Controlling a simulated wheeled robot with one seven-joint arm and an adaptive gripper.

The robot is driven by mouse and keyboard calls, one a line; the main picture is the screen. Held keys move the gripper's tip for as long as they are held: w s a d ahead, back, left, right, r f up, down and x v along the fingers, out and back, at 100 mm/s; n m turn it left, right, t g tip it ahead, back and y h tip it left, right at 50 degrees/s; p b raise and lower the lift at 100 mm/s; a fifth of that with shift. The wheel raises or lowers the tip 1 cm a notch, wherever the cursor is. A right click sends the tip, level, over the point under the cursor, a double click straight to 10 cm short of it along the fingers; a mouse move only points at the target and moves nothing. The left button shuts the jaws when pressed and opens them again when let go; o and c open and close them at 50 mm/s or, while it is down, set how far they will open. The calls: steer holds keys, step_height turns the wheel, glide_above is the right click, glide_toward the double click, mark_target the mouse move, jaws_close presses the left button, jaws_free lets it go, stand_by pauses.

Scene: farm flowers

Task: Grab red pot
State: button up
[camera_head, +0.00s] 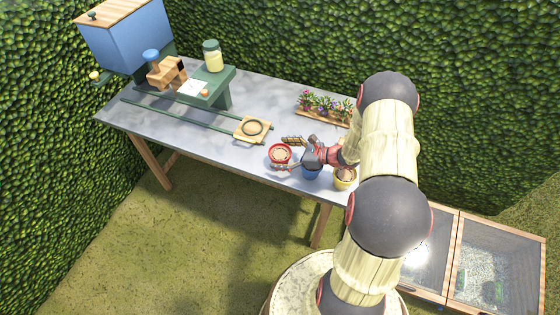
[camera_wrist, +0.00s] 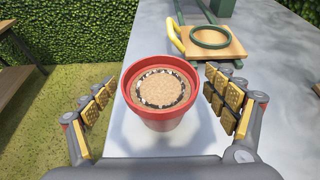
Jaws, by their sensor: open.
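The red pot (camera_head: 280,154) stands upright near the front edge of the grey table, left of a blue pot (camera_head: 312,172) and a yellow pot (camera_head: 345,179). In the wrist view the red pot (camera_wrist: 160,90) is filled with brown soil ringed by pale and dark bits. My gripper (camera_wrist: 160,100) is open, with one padded finger on each side of the pot; I see gaps between the fingers and the pot. In the head view my gripper (camera_head: 296,160) reaches in from the right, partly hiding the blue pot.
A wooden tile with a dark ring (camera_head: 252,128) lies behind the red pot at the end of green rails. A tray of flowers (camera_head: 325,107) stands farther back. A blue box machine (camera_head: 130,40) and a jar (camera_head: 212,56) are at the left end.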

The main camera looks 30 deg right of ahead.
steer(key=shift+w+a, duration=0.1)
steer(key=shift+w, duration=0.05)
steer(key=shift+c, duration=1.1)
steer(key=c, duration=1.3)
